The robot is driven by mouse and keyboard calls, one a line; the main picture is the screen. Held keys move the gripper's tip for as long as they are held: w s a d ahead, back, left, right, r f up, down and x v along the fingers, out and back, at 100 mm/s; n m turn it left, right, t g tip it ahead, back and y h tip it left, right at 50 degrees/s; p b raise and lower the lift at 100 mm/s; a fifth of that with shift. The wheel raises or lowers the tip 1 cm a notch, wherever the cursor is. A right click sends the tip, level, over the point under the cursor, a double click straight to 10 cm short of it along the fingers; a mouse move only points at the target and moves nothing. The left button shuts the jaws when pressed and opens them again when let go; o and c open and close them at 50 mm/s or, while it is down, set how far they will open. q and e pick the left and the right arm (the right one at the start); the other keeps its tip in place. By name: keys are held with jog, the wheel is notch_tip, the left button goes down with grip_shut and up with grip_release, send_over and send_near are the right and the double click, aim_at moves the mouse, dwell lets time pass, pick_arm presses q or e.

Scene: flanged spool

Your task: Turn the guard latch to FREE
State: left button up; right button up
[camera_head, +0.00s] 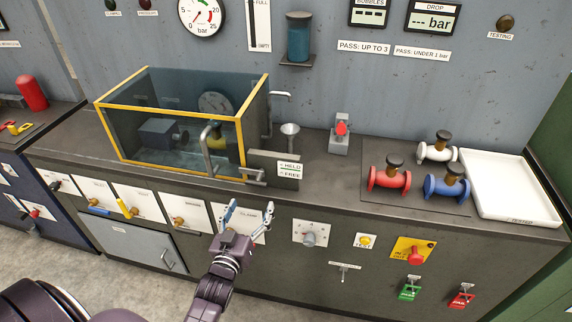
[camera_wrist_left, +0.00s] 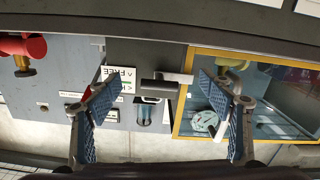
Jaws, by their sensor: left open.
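The guard latch (camera_head: 253,175) is a small grey handle on a dark plate at the front right corner of the yellow-framed guard box (camera_head: 180,165). A label (camera_head: 289,170) reading HELD and FREE is right of it. I cannot tell clearly which word the latch points to. My left gripper (camera_head: 248,217) is open and empty, below and in front of the latch in the head view. In the left wrist view, which is upside down, the latch (camera_wrist_left: 159,88) shows between the spread fingers (camera_wrist_left: 157,82), apart from both. My right gripper is not in view.
A funnel (camera_head: 290,132) stands behind the label. Red, blue and white valves (camera_head: 389,178) and a white tray (camera_head: 510,190) are at the right. Knobs and labels line the counter front.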

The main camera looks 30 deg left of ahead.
aim_at(257, 179)
pick_arm(q)
jog(key=r, duration=0.1)
jog(key=w+r, duration=0.1)
jog(key=r, duration=0.1)
jog(key=shift+w+a+t, duration=0.1)
jog(key=shift+a+t, duration=0.1)
jog(key=shift+t, duration=0.1)
jog(key=p+x, duration=0.1)
jog(key=x, duration=0.4)
jog(key=shift+w+a, duration=0.15)
jog(key=shift+w, duration=0.15)
jog(key=shift+w+a+f, duration=0.1)
jog(key=shift+w+a, duration=0.05)
jog(key=shift+w, duration=0.5)
jog(key=shift+c, duration=0.3)
jog(key=c, duration=1.6)
jog(key=shift+c, duration=0.2)
